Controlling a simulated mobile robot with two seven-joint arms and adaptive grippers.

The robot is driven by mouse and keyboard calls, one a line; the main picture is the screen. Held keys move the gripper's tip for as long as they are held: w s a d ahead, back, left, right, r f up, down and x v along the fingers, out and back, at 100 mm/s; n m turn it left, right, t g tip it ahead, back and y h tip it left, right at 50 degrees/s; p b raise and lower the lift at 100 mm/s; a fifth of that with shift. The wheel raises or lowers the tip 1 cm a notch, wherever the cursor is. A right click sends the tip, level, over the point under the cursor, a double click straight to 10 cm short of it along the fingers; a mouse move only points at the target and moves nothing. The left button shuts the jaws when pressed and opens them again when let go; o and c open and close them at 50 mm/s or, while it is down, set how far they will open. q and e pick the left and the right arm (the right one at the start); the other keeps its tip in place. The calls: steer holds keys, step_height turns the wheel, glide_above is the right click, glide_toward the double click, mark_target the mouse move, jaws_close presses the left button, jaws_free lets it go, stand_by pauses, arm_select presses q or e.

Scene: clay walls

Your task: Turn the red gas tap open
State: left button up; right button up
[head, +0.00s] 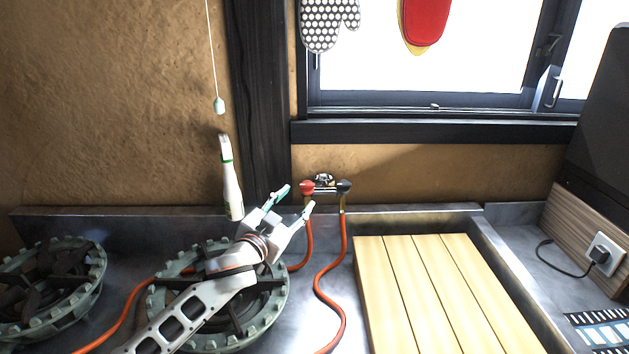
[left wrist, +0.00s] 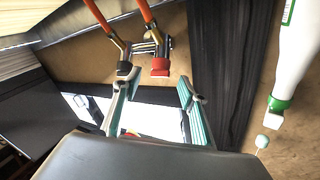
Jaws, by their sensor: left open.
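The red gas tap (head: 307,187) is on the back wall, on the left of a metal fitting with a black tap (head: 344,186) on its right. My left gripper (head: 296,200) is open and empty, with its fingertips just left of and below the red tap in the head view. In the left wrist view the red tap (left wrist: 160,67) shows just beyond the gap between the two spread fingers (left wrist: 157,88). The black tap (left wrist: 124,69) shows near the tip of the left-hand finger there. I cannot tell whether a finger touches either tap. My right gripper is out of view.
Orange hoses (head: 322,285) hang from the fitting. A white bottle (head: 230,190) with a green band is left of my gripper. A burner (head: 160,305) lies under my left arm. A slatted wooden board (head: 440,295) is at right. A window sill (head: 430,131) is above.

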mark_target(306, 189)
arm_select(q)
steer(key=b+x, duration=0.1)
steer(key=x, duration=0.5)
steer(key=shift+x, duration=0.75)
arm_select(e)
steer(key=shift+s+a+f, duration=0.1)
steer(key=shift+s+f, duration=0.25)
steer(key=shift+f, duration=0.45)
arm_select(q)
steer(key=c, duration=1.1)
steer(key=shift+o, duration=0.2)
